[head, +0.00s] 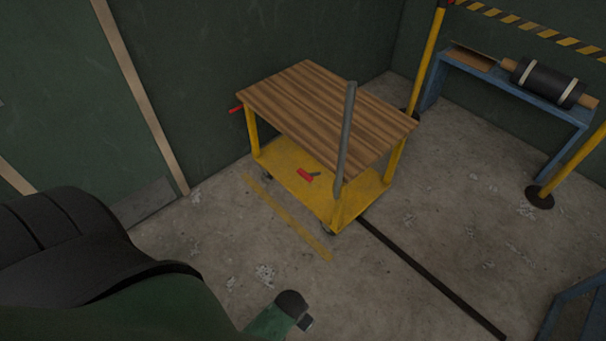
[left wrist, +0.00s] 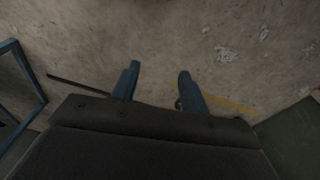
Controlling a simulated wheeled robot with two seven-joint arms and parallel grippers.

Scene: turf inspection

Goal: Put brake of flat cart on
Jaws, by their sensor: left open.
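The flat cart (head: 325,110) stands near the wall in the head view, with a brown wooden top, a yellow lower deck and a grey upright handle bar (head: 346,135). Another red piece with a dark end (head: 305,175) lies on the lower deck. I cannot tell which of the two is the brake. My left gripper (left wrist: 157,85) is open and empty above bare floor in the left wrist view, apart from the cart. My right gripper is not in view.
A blue bench (head: 510,85) with a black roll (head: 546,82) and an open box (head: 473,58) stands at the right. Yellow posts (head: 427,58) with striped tape stand before it. A dark strip (head: 430,277) and a yellow line (head: 287,217) cross the floor. Floor before the cart is free.

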